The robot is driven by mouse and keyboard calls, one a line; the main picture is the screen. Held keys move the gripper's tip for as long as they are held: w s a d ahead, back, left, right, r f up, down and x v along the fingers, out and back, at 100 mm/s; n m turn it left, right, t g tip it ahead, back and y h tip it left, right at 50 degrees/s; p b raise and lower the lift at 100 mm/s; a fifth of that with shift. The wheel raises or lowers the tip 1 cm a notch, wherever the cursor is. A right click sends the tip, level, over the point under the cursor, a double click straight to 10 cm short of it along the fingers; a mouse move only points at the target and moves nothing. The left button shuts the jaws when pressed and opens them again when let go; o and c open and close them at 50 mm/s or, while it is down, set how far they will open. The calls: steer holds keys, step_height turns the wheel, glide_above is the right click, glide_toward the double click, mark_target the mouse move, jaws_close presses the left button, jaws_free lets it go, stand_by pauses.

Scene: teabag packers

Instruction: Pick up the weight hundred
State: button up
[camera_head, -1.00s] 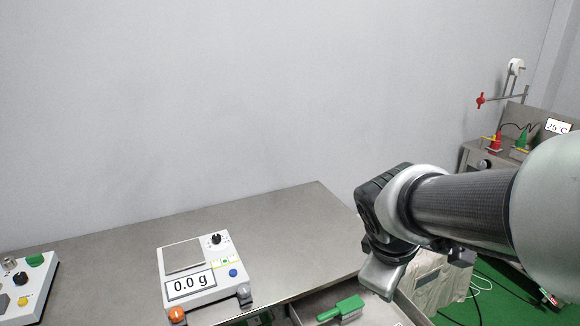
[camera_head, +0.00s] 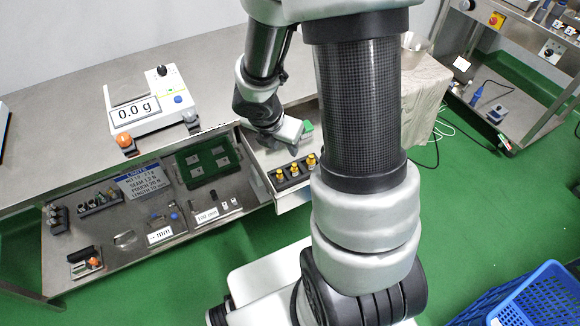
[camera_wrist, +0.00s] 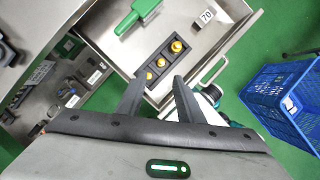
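Three brass weights stand in a black holder inside an open drawer. In the head view they sit in a row, at the left (camera_head: 280,175), middle (camera_head: 294,169) and right (camera_head: 311,160). The wrist view shows a large one (camera_wrist: 176,46), a middle one (camera_wrist: 161,62) and a smaller one (camera_wrist: 149,75). I cannot read which is the hundred. My gripper (camera_wrist: 160,80) is open and empty, its fingers apart, with the holder beyond the fingertips. In the head view my gripper (camera_head: 290,132) hangs over the drawer, its fingers hard to make out.
A green-handled tool (camera_wrist: 138,16) and a block marked 70 (camera_wrist: 205,17) share the drawer (camera_wrist: 108,42). A balance (camera_head: 150,105) reading 0.0 g stands on the steel table. A lower shelf holds instruments. A blue crate (camera_head: 530,298) stands on the green floor.

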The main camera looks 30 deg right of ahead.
steer(key=b, duration=0.4)
glide_above(294, 165)
steer(key=a, duration=0.2)
steer(key=f, duration=0.5)
steer(key=s+f, duration=0.1)
steer(key=f, duration=0.2)
steer(key=b+x, duration=0.1)
steer(key=x, duration=0.1)
steer(key=b+x, duration=0.2)
steer(key=x, duration=0.1)
steer(key=shift+s+f, duration=0.15)
steer(key=shift+s, duration=0.05)
jaws_close()
